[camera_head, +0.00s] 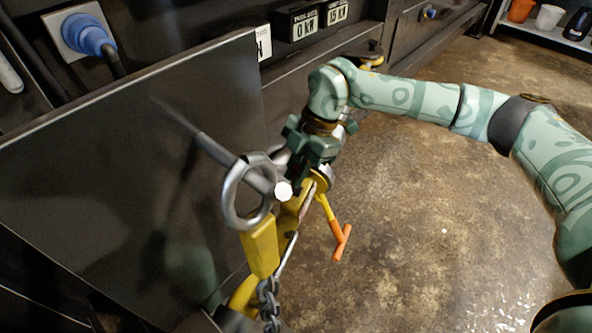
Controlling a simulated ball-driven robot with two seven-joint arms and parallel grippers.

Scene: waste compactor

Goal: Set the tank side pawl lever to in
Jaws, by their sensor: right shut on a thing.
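A ratchet binder with a yellow body (260,247), a steel ring (232,198) and a long grey rod (208,146) is beside the dark metal wall. My right gripper reaches down onto the binder and is shut on a small part there, apparently the pawl lever. Its jaws hide most of that part, so I cannot tell the lever's position. My left gripper is not in view.
A chain (269,303) hangs below the binder. A yellow rod with an orange T-shaped end (341,242) sticks out to its right. The dark metal wall (120,180) stands close on the left. The concrete floor (430,220) at right is clear beneath my arm.

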